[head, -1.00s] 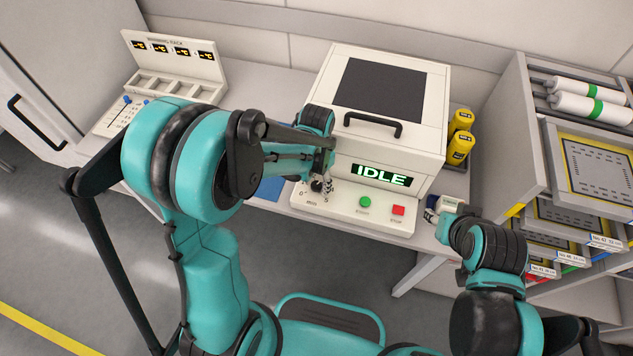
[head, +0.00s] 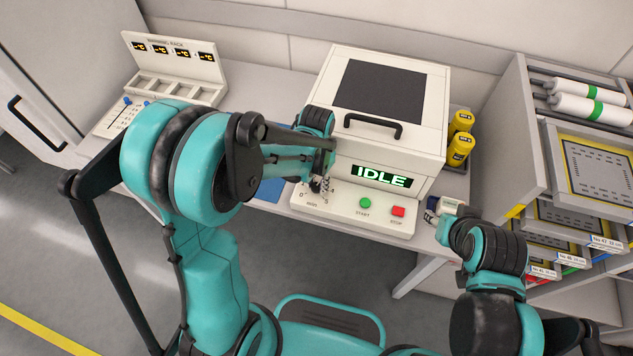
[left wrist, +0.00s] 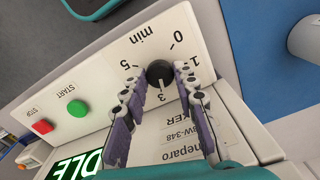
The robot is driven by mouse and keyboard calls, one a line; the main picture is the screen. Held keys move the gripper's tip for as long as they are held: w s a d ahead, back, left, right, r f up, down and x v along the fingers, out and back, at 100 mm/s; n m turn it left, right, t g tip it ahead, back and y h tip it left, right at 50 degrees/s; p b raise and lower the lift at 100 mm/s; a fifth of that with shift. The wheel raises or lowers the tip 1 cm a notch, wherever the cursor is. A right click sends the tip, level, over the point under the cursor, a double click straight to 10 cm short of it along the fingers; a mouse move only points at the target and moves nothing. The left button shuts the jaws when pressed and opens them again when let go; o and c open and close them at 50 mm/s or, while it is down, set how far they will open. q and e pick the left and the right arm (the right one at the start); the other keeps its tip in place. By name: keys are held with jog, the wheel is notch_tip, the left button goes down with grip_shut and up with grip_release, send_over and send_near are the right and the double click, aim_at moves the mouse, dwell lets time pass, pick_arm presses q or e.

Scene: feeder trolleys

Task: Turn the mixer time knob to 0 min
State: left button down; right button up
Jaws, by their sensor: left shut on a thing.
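The mixer (head: 380,130) is a white box with a dark lid window and a green "IDLE" display (head: 383,176). Its black time knob (left wrist: 158,73) is on the sloped front panel, inside a scale marked 0, 1, 3, 5 and "min". A light mark lies on the knob's side toward the 3; I cannot tell the setting for certain. My left gripper (left wrist: 157,82) has a finger on either side of the knob and is shut on it. In the head view my left gripper (head: 322,184) partly hides the knob. My right gripper (head: 440,212) is near the bench's right end, its fingers unclear.
The green START button (head: 365,203) and red STOP button (head: 398,211) sit right of the knob. Yellow bottles (head: 459,137) stand right of the mixer. A warming rack (head: 175,70) is at the back left. A trolley with trays (head: 590,170) is at the right.

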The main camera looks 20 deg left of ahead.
pick_arm(q)
jog(key=n, duration=1.3)
jog(key=shift+n, duration=0.3)
jog(key=n, duration=0.7)
jog(key=shift+b, duration=0.3)
jog(key=n, duration=0.7)
jog(key=c, duration=1.2)
grip_release()
